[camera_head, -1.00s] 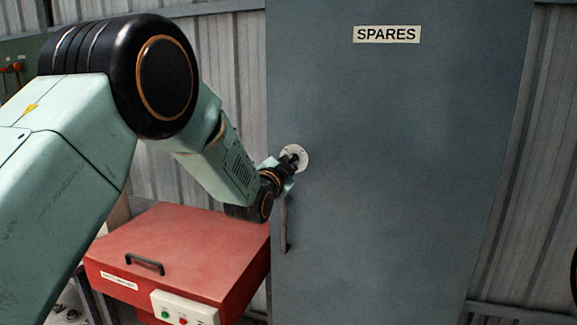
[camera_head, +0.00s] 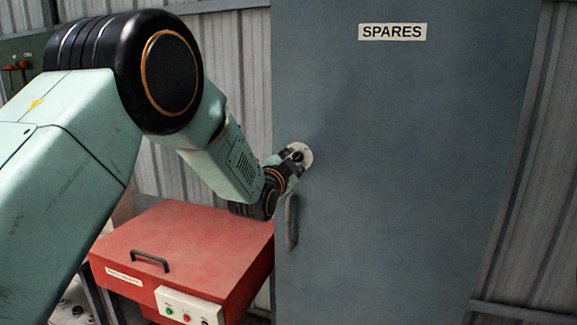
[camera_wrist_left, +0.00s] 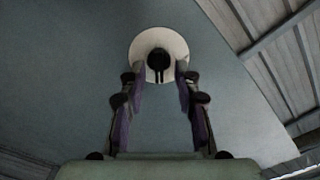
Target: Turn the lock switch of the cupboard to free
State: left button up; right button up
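The lock switch is a round pale plate (camera_head: 306,153) with a small dark knob (camera_wrist_left: 159,60) on the grey-blue cupboard door (camera_head: 400,150). In the left wrist view the knob shows a short dark lever pointing down in the picture. My left gripper (camera_head: 295,161) is at the plate. In the left wrist view its two fingers (camera_wrist_left: 160,72) are apart, one on each side of the knob, with a visible gap on both sides. Contact with the knob cannot be told. My right gripper is not in view.
A dark upright door handle (camera_head: 291,222) is just below the lock. A "SPARES" label (camera_head: 392,32) is high on the door. A red cabinet (camera_head: 190,240) with a black handle and a button box (camera_head: 189,306) stands below my left arm. A corrugated wall is behind.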

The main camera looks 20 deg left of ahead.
pick_arm(q)
jog(key=shift+s+f, duration=0.1)
jog(key=shift+s, duration=0.6)
jog(key=s, duration=1)
jog(key=shift+a, duration=0.25)
jog(key=shift+s, duration=0.15)
